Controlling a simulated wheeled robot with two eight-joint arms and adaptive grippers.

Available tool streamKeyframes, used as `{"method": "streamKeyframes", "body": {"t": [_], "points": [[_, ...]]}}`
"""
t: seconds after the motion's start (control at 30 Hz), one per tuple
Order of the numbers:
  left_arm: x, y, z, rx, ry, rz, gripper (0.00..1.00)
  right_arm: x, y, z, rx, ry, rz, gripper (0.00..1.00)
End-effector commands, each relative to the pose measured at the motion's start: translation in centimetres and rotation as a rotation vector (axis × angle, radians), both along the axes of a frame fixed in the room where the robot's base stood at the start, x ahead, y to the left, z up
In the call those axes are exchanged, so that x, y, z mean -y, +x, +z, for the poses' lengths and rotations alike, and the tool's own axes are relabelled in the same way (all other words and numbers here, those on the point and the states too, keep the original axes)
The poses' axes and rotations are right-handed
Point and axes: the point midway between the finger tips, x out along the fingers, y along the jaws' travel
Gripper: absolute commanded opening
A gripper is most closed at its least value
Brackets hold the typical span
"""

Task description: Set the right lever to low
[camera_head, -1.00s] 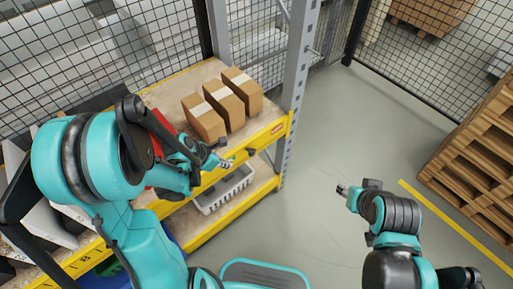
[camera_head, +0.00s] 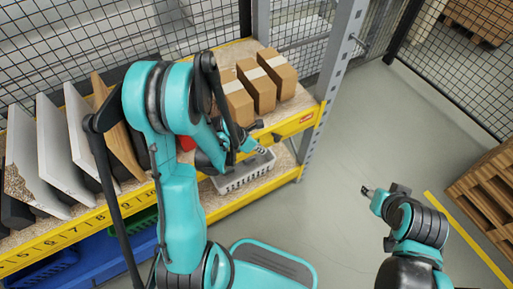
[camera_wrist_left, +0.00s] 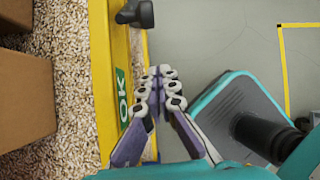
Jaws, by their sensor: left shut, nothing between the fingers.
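A black lever knob (camera_wrist_left: 135,14) sticks out from the yellow shelf edge at the top of the left wrist view. Its setting cannot be read. My left gripper (camera_wrist_left: 165,85) is shut and empty. It points along the yellow edge beside a green "OK" label (camera_wrist_left: 122,97), apart from the knob. In the head view my left gripper (camera_head: 262,149) is at the front edge of the shelf, below the cartons. My right gripper (camera_head: 367,190) is over open floor at the right, too small to tell whether it is open.
Several brown cartons (camera_head: 262,90) stand on the shelf (camera_head: 315,114). Upright boards (camera_head: 58,155) stand at the left. A grey basket (camera_head: 235,181) sits on the lower level. A metal post (camera_head: 335,65) rises at the shelf's right end.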

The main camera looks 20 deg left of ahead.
Motion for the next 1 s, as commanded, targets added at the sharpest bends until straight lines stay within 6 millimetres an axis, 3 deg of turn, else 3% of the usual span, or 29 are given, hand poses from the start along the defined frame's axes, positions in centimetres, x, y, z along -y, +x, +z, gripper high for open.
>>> {"method": "streamKeyframes", "body": {"t": [0.1,0.2,0.3,0.5,1.0], "points": [[1.0,1.1,-2.7,0.001,0.000,-0.003,0.00,0.0,0.0,-1.5,0.000,0.000,0.000,0.41],[1.7,1.8,-3.8,0.000,0.000,-0.001,0.00,0.0,0.0,-2.1,0.000,0.000,0.000,0.41],[2.1,2.7,-1.8,0.000,0.001,-0.002,0.00,0.0,0.0,-1.6,0.000,0.000,0.000,0.41],[2.5,3.7,-0.5,0.000,0.001,0.001,0.00,0.0,0.0,-1.7,0.000,0.000,0.000,0.41],[2.3,3.9,-0.2,-0.005,0.005,0.001,0.00,0.0,0.0,-1.6,0.000,0.000,0.000,0.41]]}}
